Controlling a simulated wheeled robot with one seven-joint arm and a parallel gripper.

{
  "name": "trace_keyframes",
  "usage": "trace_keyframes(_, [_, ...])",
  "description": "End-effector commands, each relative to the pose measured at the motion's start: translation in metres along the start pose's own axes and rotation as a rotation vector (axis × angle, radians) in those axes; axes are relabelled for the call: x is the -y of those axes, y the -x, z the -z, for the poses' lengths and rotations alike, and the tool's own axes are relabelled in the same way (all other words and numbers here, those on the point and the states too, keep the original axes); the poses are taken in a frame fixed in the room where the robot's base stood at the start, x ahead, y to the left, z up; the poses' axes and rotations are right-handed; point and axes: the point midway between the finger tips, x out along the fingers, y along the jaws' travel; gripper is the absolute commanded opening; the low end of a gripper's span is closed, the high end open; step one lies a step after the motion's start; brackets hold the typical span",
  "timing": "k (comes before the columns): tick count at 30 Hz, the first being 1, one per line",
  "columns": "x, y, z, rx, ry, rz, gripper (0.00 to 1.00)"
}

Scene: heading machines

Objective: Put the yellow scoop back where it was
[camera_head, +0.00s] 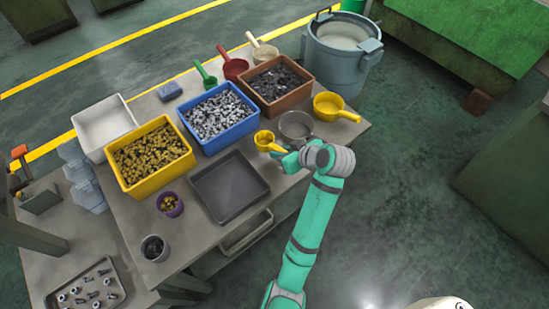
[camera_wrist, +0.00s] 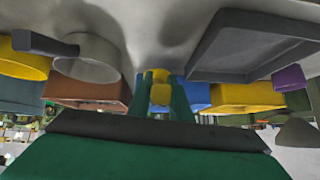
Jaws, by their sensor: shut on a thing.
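A small yellow scoop (camera_head: 264,139) is at my gripper (camera_head: 284,153), over the table's right part, between the dark tray and the grey metal pan. In the wrist view, the scoop (camera_wrist: 160,92) shows between the two green fingers of my gripper (camera_wrist: 162,104), which is shut on it. I cannot tell whether the scoop touches the table. A larger yellow scoop (camera_head: 329,105) lies at the table's right edge, handle pointing right; it also shows in the wrist view (camera_wrist: 24,66).
The grey metal pan (camera_head: 296,125) sits close right of the held scoop. The empty dark tray (camera_head: 229,187) is on the left. Behind stand the brown bin (camera_head: 276,83), blue bin (camera_head: 219,116) and yellow bin (camera_head: 153,153). Green (camera_head: 204,74), red (camera_head: 232,66) and cream (camera_head: 262,49) scoops lie farther back.

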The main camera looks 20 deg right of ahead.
Motion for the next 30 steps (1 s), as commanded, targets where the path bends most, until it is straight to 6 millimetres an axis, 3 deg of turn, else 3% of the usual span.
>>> trace_keyframes(6, [-0.007,-0.012,-0.006,-0.001,-0.011,-0.010,0.00])
trace_keyframes(15, [-0.001,-0.044,-0.024,0.001,0.000,0.002,0.00])
trace_keyframes(27, [0.001,-0.047,-0.025,0.000,0.003,0.004,0.00])
trace_keyframes(28, [0.000,-0.048,-0.026,0.000,0.003,0.004,0.21])
trace_keyframes(30, [0.000,-0.047,-0.025,0.000,0.003,0.003,0.37])
